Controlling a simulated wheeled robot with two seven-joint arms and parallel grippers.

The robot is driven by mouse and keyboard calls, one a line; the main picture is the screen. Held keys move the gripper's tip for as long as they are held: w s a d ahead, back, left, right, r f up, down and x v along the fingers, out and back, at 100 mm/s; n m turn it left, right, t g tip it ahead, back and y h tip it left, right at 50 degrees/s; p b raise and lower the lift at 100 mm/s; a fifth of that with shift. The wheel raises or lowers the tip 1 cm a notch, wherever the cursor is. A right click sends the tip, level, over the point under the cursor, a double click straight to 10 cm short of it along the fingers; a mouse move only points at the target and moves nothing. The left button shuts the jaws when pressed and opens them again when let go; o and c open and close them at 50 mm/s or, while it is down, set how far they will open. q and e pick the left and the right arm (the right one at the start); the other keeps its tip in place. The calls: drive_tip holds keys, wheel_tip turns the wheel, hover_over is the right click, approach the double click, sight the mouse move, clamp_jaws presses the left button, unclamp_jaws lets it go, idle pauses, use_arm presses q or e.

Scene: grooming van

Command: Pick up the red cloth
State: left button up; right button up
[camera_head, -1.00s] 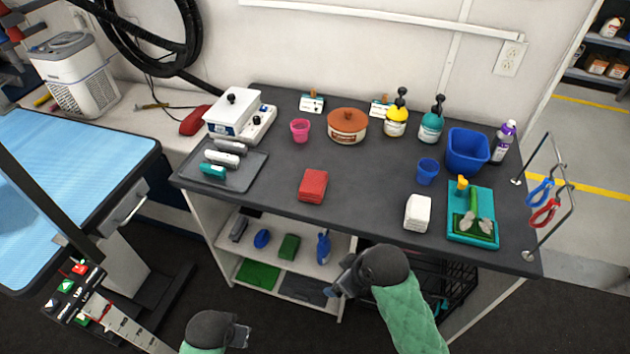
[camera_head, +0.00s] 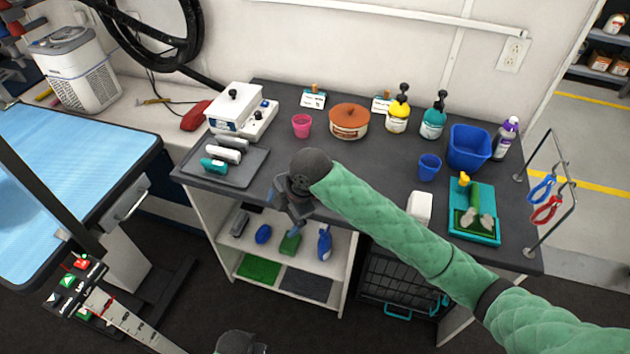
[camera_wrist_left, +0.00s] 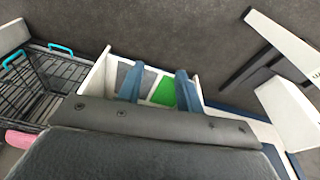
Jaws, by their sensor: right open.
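The red cloth does not show now; the spot where it lay on the dark countertop (camera_head: 375,190) is hidden behind my right wrist and forearm. My right gripper (camera_head: 294,222) is open and points down near the counter's front edge, in front of that spot in the picture; its height over the edge is hard to judge. My left wrist shows at the bottom of the head view. In the left wrist view my left gripper (camera_wrist_left: 160,88) has its two fingers apart with nothing between them, above the floor and the low shelf.
A folded white cloth (camera_head: 420,206) lies right of my right arm, beside a teal tray (camera_head: 474,238). A grey tray (camera_head: 238,174) with clippers is at left. A pink cup (camera_head: 301,126), brown bowl (camera_head: 349,122) and several bottles stand behind. A black crate (camera_head: 395,285) is below.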

drive_tip(key=w+d+r+n+h, duration=0.1)
drive_tip(key=w+d+r+n, duration=0.1)
drive_tip(key=w, duration=0.2)
drive_tip(key=w+d+r+n+h, duration=0.1)
drive_tip(key=w+d+n, duration=0.1)
drive_tip(key=w+n, duration=0.1)
drive_tip(key=w+d+r+n+g+h, duration=0.1)
drive_tip(key=w+d+r+n+h, duration=0.1)
drive_tip(key=w, duration=0.2)
drive_tip(key=shift+w+r+n, duration=0.3)
drive_tip(key=shift+r, duration=0.05)
drive_tip(key=shift+w+d+r, duration=0.2)
drive_tip(key=shift+w+d, duration=0.15)
drive_tip(key=shift+d, duration=0.05)
drive_tip(key=shift+f+p, duration=0.55)
drive_tip(key=shift+f, duration=0.65)
drive_tip(key=f+p, duration=0.1)
drive_tip(key=f, duration=0.1)
drive_tip(key=d+f+p, duration=0.1)
drive_tip(key=f, duration=0.1)
use_arm(q)
drive_tip(key=s+a+f, duration=0.1)
drive_tip(key=s+f, duration=0.3)
drive_tip(key=f, duration=0.7)
drive_tip(key=s+a+f, duration=0.1)
drive_tip(key=s+f, duration=0.3)
drive_tip(key=f, duration=0.7)
drive_tip(key=shift+p, duration=0.4)
use_arm(e)
drive_tip(key=shift+f, duration=0.65)
